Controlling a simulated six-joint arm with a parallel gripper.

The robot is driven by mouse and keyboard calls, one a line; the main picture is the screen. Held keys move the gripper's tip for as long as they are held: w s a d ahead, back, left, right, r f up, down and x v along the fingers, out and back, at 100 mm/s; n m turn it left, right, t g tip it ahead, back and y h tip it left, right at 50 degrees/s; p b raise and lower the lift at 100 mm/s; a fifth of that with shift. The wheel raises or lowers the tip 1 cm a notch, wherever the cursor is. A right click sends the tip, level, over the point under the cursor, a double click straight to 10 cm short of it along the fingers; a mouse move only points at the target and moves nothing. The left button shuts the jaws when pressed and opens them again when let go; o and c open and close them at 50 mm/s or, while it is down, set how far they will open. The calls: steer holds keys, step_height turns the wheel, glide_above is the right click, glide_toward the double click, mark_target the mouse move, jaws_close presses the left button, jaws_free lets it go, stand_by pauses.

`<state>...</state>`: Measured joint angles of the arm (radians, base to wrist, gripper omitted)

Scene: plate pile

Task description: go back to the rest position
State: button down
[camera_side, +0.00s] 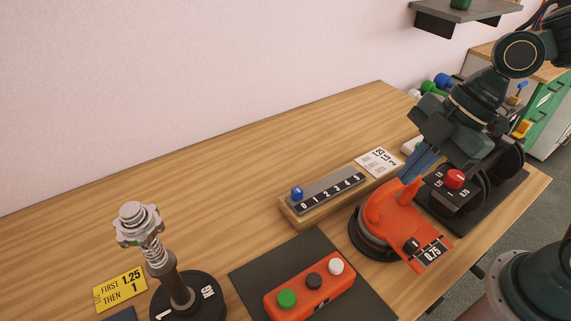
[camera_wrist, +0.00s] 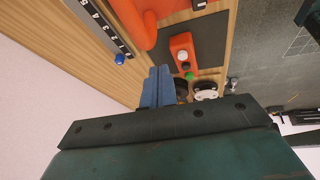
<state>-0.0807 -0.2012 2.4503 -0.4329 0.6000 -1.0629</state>
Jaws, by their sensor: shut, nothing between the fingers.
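In the wrist view the shut fingers (camera_wrist: 158,85) are in the middle and point toward the button box. A post with a spring and a silver knob (camera_side: 138,222) stands on a round black base at the front left. A yellow card (camera_side: 120,289) reads FIRST 1.25 THEN 1.
An orange button box (camera_side: 311,290) lies on a dark mat (camera_side: 258,267). A numbered scale with a blue slider (camera_side: 297,193) and a white card (camera_side: 379,162) lie behind it. A black stand with a red knob (camera_side: 455,179) is close right of my gripper. The back left table is clear.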

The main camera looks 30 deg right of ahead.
steer(key=s+d+r+m+t+h, duration=0.1)
steer(key=s+d+r+m+h, duration=0.1)
steer(key=d+m, duration=0.3)
steer(key=s+d+r+m+t+h, duration=0.2)
steer(key=s+d+r+m, duration=0.3)
steer(key=m, duration=0.6)
steer(key=shift+d+m, duration=0.3)
steer(key=shift+d, duration=0.5)
steer(key=w+a+n+g, duration=0.2)
steer(key=w+a+n, duration=0.3)
steer(key=n, duration=0.5)
steer(key=w+a+n+g, duration=0.1)
steer(key=w+a+n, duration=0.1)
steer(key=a+n, duration=0.6)
steer(key=w+a+f+n+g, duration=0.1)
steer(key=a+f+n+g, duration=0.2)
steer(key=a+n, duration=0.9)
steer(key=shift+a+f+n+h, duration=0.35)
steer(key=shift+f+n, duration=0.85)
steer(key=shift+n, duration=1.8)
